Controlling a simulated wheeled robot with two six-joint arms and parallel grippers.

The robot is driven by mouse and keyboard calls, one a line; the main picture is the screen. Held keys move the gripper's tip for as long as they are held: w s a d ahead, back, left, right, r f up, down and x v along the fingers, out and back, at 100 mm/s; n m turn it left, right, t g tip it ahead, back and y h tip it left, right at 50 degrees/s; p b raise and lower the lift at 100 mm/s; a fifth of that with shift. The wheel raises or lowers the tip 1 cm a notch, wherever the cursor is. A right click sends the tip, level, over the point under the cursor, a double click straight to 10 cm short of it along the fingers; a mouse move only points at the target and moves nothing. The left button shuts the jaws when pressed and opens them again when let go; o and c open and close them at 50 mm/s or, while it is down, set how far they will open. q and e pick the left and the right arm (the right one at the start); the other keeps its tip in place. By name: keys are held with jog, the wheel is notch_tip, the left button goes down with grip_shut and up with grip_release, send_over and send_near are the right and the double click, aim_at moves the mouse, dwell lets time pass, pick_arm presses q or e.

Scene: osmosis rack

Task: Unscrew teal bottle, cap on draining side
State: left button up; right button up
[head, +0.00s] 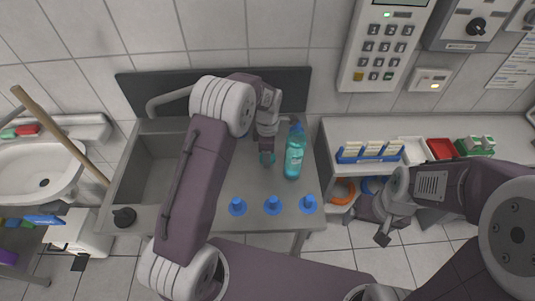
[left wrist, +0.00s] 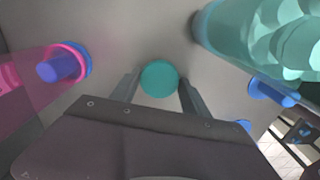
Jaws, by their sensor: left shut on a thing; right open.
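A teal bottle (head: 295,155) with a blue top stands upright on the draining side (head: 255,185) of the steel sink unit. Its translucent body fills the upper right of the left wrist view (left wrist: 265,35). My left gripper (head: 267,152) points down just left of it, low over the draining side. In the left wrist view its fingers (left wrist: 158,90) are shut on a round teal piece (left wrist: 159,78), which looks like a cap. Whether that piece touches the surface is unclear. My right gripper (head: 383,232) is open and empty, in front of the right-hand counter.
Several blue pieces, including one blue cone (head: 273,205), stand along the draining side's front edge. A pink bottle (left wrist: 30,72) with a blue top shows in the left wrist view. The sink basin (head: 160,165) is left. Blue racks (head: 368,153) and a red tray (head: 441,149) occupy the right counter.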

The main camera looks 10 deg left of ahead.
pick_arm(q)
jog(key=shift+f, duration=0.15)
jog(key=o, duration=1.6)
jog(key=shift+c, duration=0.2)
notch_tip(320, 180, up, 12)
jog(key=s+a+f+m, duration=0.1)
jog(key=s+m, duration=0.5)
jog(key=s+a+f+m, duration=0.1)
jog(key=s+f+m, duration=0.1)
jog(key=s+m, duration=0.4)
jog(key=s+a+f+m+t, duration=0.1)
jog(key=s+a+m, duration=0.1)
jog(key=s+m, duration=0.5)
jog(key=shift+s+a+f, duration=0.1)
jog(key=shift+s+f, duration=0.3)
jog(key=shift+s, duration=0.35)
jog(key=shift+s+f+m, duration=0.1)
jog(key=shift+s+m, duration=0.1)
jog(key=shift+m, duration=0.2)
jog(key=shift+w, duration=0.1)
